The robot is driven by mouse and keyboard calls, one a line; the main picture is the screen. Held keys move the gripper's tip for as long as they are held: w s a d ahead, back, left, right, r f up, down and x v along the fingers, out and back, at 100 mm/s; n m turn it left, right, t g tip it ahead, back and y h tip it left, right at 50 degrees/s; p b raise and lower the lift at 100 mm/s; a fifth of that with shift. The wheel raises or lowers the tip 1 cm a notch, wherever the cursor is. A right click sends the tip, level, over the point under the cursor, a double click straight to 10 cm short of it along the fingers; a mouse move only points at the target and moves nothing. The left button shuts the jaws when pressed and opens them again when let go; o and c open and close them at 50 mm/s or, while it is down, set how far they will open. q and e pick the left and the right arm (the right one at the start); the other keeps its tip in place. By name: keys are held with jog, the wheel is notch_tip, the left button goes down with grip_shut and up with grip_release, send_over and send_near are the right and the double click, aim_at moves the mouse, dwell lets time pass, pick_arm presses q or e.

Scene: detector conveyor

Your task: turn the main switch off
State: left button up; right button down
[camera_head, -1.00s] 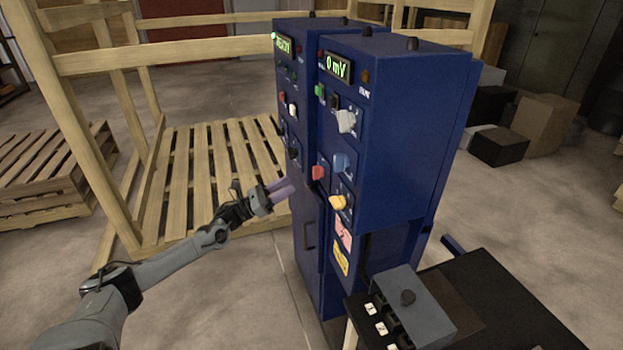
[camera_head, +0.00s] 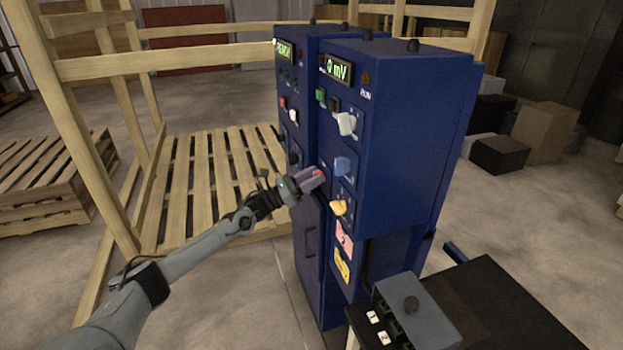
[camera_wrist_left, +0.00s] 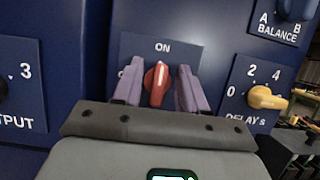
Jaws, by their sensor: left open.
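The main switch looks to be the red knob (camera_wrist_left: 157,84) on a blue plate marked ON above it, in the left wrist view. Its white pointer line is near upright, toward ON. In the head view the red knob (camera_head: 317,174) shows only partly behind my fingers. My left gripper (camera_head: 314,177) is at the front of the blue cabinet (camera_head: 405,150). In the left wrist view the left gripper (camera_wrist_left: 160,90) is open, with one purple finger on each side of the red knob. I cannot tell whether the fingers touch it. My right gripper is not in view.
A yellow knob (camera_head: 338,207) sits right of the red knob in the wrist view, and a dark knob to its left. Blue (camera_head: 342,166) and white (camera_head: 347,124) knobs are above. A grey box (camera_head: 415,305) stands on a black table. Wooden frames stand behind.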

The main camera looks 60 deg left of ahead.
pick_arm(q)
jog(key=shift+c, duration=0.4)
jog(key=c, duration=0.6)
jog(key=shift+r+n+y+p, duration=0.15)
jog(key=shift+n+y+p, duration=0.25)
jog(key=shift+n+p, duration=0.55)
jog(key=shift+c, duration=0.2)
jog(key=shift+a+f+n+g+y+p, duration=0.1)
jog(key=shift+n+g+y+p, duration=0.85)
jog(key=shift+n+p, duration=2.35)
jog(key=shift+a+f+n+g+y+p, duration=0.15)
jog(key=shift+n+g+y+p, duration=0.3)
jog(key=shift+n+y+p, duration=1.95)
jog(key=shift+f+n+g+y+p, duration=0.15)
jog(key=shift+n+g+p, duration=0.55)
jog(key=shift+n+p, duration=3.55)
jog(key=shift+n, duration=0.4)
